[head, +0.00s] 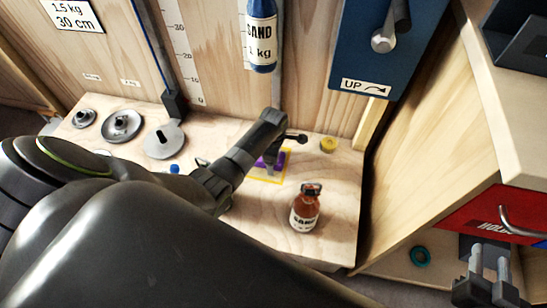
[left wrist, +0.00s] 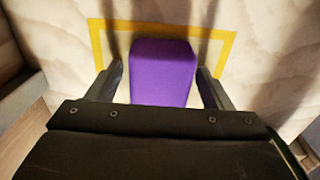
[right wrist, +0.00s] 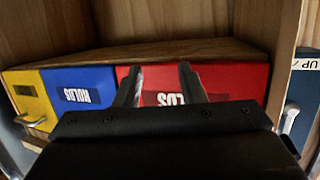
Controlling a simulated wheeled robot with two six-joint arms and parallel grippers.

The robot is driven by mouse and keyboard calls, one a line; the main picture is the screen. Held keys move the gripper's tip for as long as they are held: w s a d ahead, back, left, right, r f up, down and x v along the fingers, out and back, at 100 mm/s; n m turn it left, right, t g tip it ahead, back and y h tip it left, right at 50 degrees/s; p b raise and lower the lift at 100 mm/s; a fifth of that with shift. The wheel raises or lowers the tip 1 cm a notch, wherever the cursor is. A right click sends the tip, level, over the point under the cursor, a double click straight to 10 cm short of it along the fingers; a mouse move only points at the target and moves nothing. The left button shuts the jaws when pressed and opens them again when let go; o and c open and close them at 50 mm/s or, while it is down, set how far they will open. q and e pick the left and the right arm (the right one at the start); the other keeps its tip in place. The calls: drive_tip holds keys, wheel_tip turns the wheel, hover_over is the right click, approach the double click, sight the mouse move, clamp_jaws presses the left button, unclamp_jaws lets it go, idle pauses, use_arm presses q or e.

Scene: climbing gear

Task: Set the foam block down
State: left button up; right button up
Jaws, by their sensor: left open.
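The purple foam block (left wrist: 163,72) stands inside a yellow-outlined rectangle (left wrist: 108,24) on the wooden table, seen in the left wrist view. My left gripper (left wrist: 160,78) is open, with one finger on each side of the block; whether either finger touches it I cannot tell. In the head view the block (head: 280,160) is partly hidden behind my left gripper (head: 271,151), and part of the yellow outline (head: 270,180) shows. My right gripper (head: 489,268) is open and empty at the lower right, facing a red bin (right wrist: 240,82).
A brown sand bottle (head: 305,210) stands just right of the outline, and a yellow ring (head: 328,145) lies behind it. Metal discs (head: 122,126) lie at the left. A blue sand bottle (head: 262,40) hangs above. A teal ring (head: 420,257) lies on a low shelf.

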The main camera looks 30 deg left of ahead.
drive_tip(key=shift+s, duration=0.1)
use_arm(q)
drive_tip(key=shift+r, duration=0.2)
wheel_tip(320, 180, up, 2)
drive_tip(key=shift+r+p, duration=0.25)
drive_tip(key=shift+p, duration=0.5)
wheel_tip(320, 180, up, 4)
drive_tip(key=shift+f+p, duration=0.25)
drive_tip(key=shift+p, duration=0.65)
wheel_tip(320, 180, up, 6)
drive_tip(key=shift+f+p, duration=0.1)
drive_tip(key=shift+p, duration=1.1)
use_arm(e)
drive_tip(key=s+a+f+g+y, duration=0.1)
drive_tip(key=s+a+f+g, duration=0.1)
drive_tip(key=s+f+g, duration=1)
wheel_tip(320, 180, down, 3)
drive_tip(key=shift+s+a+y, duration=0.15)
drive_tip(key=shift+s+y, duration=0.25)
drive_tip(key=shift+s, duration=0.4)
